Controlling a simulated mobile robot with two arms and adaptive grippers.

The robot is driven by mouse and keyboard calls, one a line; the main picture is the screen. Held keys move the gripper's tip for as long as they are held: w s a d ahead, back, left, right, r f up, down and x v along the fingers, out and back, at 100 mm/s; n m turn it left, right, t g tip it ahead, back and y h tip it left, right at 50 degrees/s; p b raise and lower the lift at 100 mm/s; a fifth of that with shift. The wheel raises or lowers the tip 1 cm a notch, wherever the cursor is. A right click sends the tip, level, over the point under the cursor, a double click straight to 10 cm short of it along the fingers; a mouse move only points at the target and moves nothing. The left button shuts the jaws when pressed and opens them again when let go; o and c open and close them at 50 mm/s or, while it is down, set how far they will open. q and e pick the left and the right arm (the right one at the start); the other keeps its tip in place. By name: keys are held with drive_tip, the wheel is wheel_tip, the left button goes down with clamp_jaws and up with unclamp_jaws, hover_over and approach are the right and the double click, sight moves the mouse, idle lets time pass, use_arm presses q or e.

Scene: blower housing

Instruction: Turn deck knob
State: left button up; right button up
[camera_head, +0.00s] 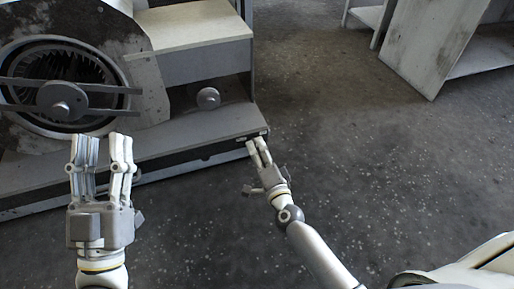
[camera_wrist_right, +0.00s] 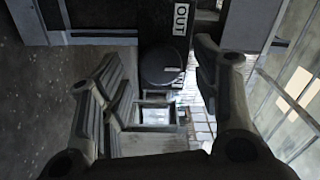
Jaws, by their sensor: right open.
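A round dark knob (camera_wrist_right: 160,68) shows in the right wrist view on a dark panel, with a white "OUT" label (camera_wrist_right: 181,19) above it and a second, partly hidden label beside it. My right gripper (camera_wrist_right: 165,75) is open, with its fingers either side of the knob in that view; I cannot tell whether they touch it. In the head view, my right gripper (camera_head: 256,147) is at the right end of the deck (camera_head: 190,133), where the knob cannot be made out. My left gripper (camera_head: 102,152) is open and empty in front of the deck.
The blower housing (camera_head: 150,95) with its round opening and central hub (camera_head: 62,104) stands at the left. A worn white cabinet (camera_head: 425,45) stands at the back right. The floor between is clear.

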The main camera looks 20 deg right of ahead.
drive_tip(key=s, duration=0.9)
drive_tip(key=shift+s+d, duration=0.15)
drive_tip(key=shift+s, duration=0.25)
drive_tip(key=shift+r, duration=0.1)
